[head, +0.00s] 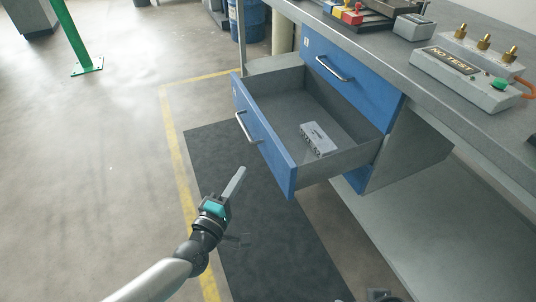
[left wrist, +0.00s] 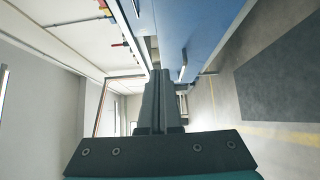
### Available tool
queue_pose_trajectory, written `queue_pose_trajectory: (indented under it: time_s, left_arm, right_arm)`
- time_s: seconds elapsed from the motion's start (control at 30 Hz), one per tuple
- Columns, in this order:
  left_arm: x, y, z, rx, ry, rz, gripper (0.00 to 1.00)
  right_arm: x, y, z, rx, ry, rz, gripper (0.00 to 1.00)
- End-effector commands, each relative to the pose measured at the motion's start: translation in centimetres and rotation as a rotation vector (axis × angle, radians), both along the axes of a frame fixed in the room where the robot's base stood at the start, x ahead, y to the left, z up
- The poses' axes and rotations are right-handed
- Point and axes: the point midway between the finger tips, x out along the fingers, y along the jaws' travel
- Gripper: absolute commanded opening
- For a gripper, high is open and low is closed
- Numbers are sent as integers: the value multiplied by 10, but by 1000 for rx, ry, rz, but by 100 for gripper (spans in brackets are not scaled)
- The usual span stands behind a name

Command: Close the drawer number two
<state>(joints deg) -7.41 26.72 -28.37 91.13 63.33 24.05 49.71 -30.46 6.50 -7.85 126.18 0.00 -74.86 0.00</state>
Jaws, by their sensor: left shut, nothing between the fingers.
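The open drawer (head: 268,145) has a blue front and grey inside, and is pulled well out from under the workbench. A shut blue drawer with its own bar handle (head: 333,68) is above it. The open drawer's bar handle (head: 246,127) is on its front. My left gripper (head: 241,172) is shut and empty, in front of the open drawer and apart from it in the head view. In the left wrist view, its closed fingers (left wrist: 155,75) point along a blue panel (left wrist: 210,25); I cannot tell which panel. My right gripper is not in view.
A small grey block (head: 318,138) lies inside the open drawer. The workbench top (head: 420,75) carries a test box (head: 462,70) and other items. A dark mat (head: 275,240) lies on the floor under the drawer. The floor to the left is clear up to a green post (head: 77,35).

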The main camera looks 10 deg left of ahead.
Motion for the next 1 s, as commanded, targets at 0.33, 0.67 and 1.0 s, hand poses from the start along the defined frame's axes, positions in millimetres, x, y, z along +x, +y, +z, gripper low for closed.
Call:
queue_pose_trajectory:
  time_s: [0.33,0.67,1.0]
  left_arm:
    - [64,-12,-2,0,-1,1,0]
    - [94,-40,-1,0,2,0,0]
    - [99,-48,-1,3,1,0,0]
  right_arm:
    - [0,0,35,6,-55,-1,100]
    - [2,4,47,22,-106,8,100]
    - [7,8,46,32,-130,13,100]
